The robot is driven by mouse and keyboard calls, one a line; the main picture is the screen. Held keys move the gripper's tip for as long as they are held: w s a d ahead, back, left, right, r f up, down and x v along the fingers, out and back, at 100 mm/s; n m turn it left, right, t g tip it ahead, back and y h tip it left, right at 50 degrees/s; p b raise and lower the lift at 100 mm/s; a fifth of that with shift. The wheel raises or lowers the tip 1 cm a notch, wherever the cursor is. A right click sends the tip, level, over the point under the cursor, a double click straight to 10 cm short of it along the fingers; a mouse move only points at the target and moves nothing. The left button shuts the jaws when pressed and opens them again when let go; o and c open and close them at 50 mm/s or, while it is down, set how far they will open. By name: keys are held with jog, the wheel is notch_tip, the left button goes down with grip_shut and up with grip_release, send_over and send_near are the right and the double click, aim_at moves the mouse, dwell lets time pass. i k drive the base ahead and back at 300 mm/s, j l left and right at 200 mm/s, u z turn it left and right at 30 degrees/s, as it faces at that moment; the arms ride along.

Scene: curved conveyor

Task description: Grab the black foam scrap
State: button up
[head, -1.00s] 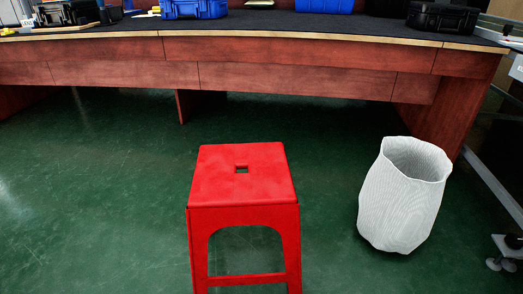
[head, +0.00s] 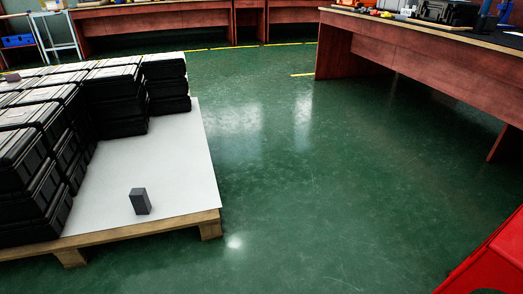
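A small dark grey-black block (head: 140,201), which looks like the black foam scrap, stands upright near the front edge of a low pallet with a white top (head: 165,165). It is apart from the stacked cases behind it. My gripper is not in view.
Black cases (head: 115,95) are stacked on the pallet's left and back. A red stool (head: 490,262) is cut off at the lower right. A wooden workbench (head: 420,52) stands at the upper right, with more benches (head: 165,22) behind. Green floor (head: 310,190) is open between.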

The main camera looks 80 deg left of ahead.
aim_at(139, 198)
jog(key=u, duration=3.85)
jog(key=i+l+z, duration=0.25)
jog(key=i+l, duration=0.95)
jog(key=i, duration=0.3)
jog(key=k+z, duration=0.05)
